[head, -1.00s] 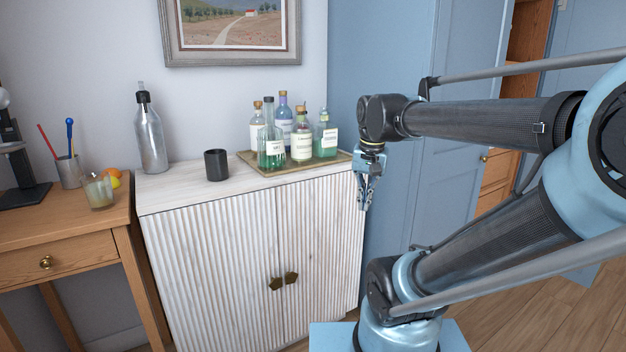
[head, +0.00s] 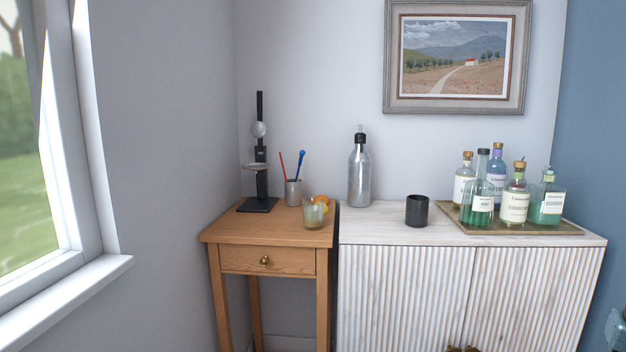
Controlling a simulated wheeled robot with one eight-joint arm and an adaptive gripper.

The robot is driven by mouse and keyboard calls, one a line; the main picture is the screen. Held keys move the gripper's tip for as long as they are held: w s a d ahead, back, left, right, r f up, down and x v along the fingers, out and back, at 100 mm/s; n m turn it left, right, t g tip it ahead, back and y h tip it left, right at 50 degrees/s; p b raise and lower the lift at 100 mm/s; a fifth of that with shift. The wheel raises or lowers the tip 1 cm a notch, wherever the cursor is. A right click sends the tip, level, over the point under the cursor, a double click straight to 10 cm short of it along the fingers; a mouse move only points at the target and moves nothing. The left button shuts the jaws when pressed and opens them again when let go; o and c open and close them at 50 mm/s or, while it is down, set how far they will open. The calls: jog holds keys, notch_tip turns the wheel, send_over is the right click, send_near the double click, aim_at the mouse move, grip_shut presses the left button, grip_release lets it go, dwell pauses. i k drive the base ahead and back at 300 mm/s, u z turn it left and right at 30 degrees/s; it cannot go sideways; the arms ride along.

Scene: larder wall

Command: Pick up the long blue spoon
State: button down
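The long blue spoon (head: 299,165) stands in a grey metal cup (head: 293,193) on the small wooden table. Its rounded blue end points up and it leans a little to the right. Its lower part is hidden inside the cup. A red stick-like utensil (head: 282,165) stands in the same cup and leans left. Only a small light blue piece of my arm or gripper (head: 617,329) shows at the lower right edge, far from the spoon. Its fingers cannot be made out.
A glass jar (head: 314,215) with orange and yellow fruit (head: 323,202) stands just right of the cup. A black stand (head: 261,180) rises behind left. The white cabinet (head: 375,228) to the right bears a bottle, a black cup and a tray of bottles. A window lies left.

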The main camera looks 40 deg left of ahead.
aim_at(303, 153)
jog(key=u, duration=2.8)
jog(key=k, duration=0.65)
jog(key=z, duration=0.75)
jog(key=i, duration=1)
jog(key=z, duration=0.05)
